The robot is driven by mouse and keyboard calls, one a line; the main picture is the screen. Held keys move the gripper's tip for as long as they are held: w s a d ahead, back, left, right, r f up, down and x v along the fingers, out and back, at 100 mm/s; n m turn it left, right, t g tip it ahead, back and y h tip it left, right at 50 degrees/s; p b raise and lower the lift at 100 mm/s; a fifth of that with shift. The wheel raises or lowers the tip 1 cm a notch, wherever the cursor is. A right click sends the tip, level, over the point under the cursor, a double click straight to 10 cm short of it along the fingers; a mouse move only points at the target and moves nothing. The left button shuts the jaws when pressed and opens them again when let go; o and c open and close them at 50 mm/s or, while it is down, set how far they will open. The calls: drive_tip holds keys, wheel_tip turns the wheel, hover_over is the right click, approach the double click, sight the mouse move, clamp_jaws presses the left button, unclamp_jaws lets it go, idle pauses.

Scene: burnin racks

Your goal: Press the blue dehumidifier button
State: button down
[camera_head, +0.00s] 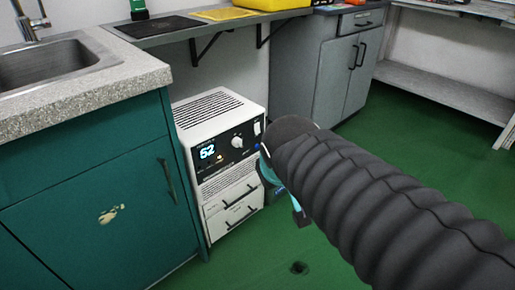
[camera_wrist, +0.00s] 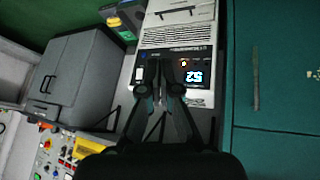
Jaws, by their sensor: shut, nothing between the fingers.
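A white dehumidifier (camera_head: 212,108) stands on the floor beside the teal cabinet. Its dark front panel has a lit display (camera_head: 207,152), a round knob (camera_head: 238,142) and a white switch (camera_head: 257,128). A small blue spot, apparently the blue button (camera_head: 258,146), shows at the panel's right edge, close to my arm. In the wrist view the dehumidifier (camera_wrist: 176,35) appears turned over, with its display (camera_wrist: 194,76) right of my gripper (camera_wrist: 160,64). The gripper is shut and empty, its fingertips over the control panel. I cannot tell whether they touch it. The fingers hide part of the panel.
A teal cabinet (camera_head: 85,215) with a sink (camera_head: 50,65) is at left. A shelf (camera_head: 160,30) on brackets runs above the dehumidifier. A grey cabinet (camera_head: 335,75) stands behind. Green floor (camera_head: 400,135) is open at right.

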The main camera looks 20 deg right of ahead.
sight(257, 147)
drive_tip(key=w+d+f+n+t+h+b, duration=0.1)
drive_tip(key=w+d+f+n, duration=0.2)
drive_tip(key=w+d, duration=0.55)
drive_tip(key=w+d+f+n+t+h, duration=0.1)
drive_tip(key=w+d+f+n+t, duration=0.3)
drive_tip(key=w, duration=0.7)
drive_tip(key=w+d+f+n+g+y, duration=0.1)
drive_tip(key=w+d+f+n+y, duration=0.1)
drive_tip(key=f, duration=0.5)
drive_tip(key=w+d+f+n+g+y+b, duration=0.1)
drive_tip(key=w+d+f+n+y, duration=0.1)
drive_tip(key=f, duration=0.6)
drive_tip(key=shift+w+f+n+g+y, duration=0.35)
drive_tip(key=shift+w+n+y, duration=0.35)
drive_tip(key=shift+w+n, duration=0.55)
drive_tip(key=shift+w, duration=0.1)
drive_tip(key=w+a+p, duration=0.1)
drive_tip(key=w+a, duration=0.2)
drive_tip(key=w, duration=0.5)
